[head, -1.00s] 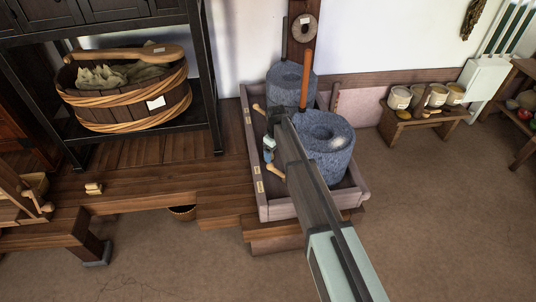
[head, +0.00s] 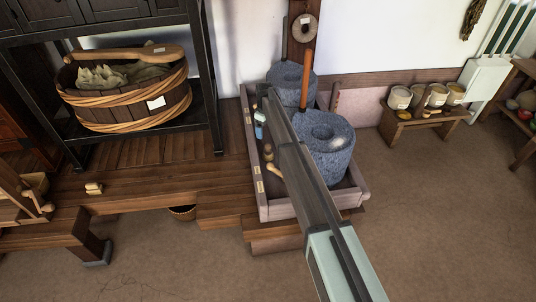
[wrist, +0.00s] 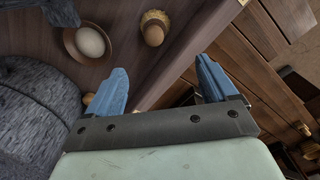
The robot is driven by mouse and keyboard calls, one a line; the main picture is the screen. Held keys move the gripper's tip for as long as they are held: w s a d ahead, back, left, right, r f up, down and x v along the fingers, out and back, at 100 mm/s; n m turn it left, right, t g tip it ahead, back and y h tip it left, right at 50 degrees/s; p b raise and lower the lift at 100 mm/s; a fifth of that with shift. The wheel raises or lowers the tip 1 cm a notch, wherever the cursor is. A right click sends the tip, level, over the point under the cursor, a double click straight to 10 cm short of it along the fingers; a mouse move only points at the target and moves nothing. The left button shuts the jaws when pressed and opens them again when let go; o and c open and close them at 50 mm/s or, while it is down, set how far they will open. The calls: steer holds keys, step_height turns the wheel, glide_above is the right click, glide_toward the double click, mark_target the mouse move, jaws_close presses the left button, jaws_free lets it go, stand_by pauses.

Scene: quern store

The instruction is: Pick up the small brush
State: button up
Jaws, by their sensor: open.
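A small brush (wrist: 154,30), with a round wooden knob and a ring of tan bristles, sits on the tray floor at the top of the wrist view. In the head view it appears as a small tan thing (head: 268,152) by the tray's left wall. My gripper (wrist: 160,64) is open and empty. The brush lies beyond the fingertips, roughly in line with the gap between them. In the head view my gripper (head: 260,130) is over the tray's left side, farther back than the brush. My arm hides part of the tray.
The wooden tray (head: 281,212) holds two grey stone querns (head: 325,158) (head: 291,84) close to my arm. A small dish (wrist: 112,48) with a white egg-shaped thing lies beside the brush. A wooden handle (head: 276,171) lies in front. An upright orange-brown rod (head: 307,75) stands behind.

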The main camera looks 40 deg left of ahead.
mark_target(268, 145)
steer(key=f, duration=0.9)
steer(key=shift+w+d, duration=0.1)
steer(key=shift+w, duration=0.1)
steer(key=shift+w+d+f, duration=0.15)
steer(key=shift+d+f, duration=0.05)
steer(key=shift+f, duration=1.1)
steer(key=shift+w+d+f, duration=0.1)
steer(key=shift+d+f, duration=0.1)
steer(key=shift+f, duration=1.05)
steer(key=shift+c, duration=0.5)
steer(key=c, duration=1.1)
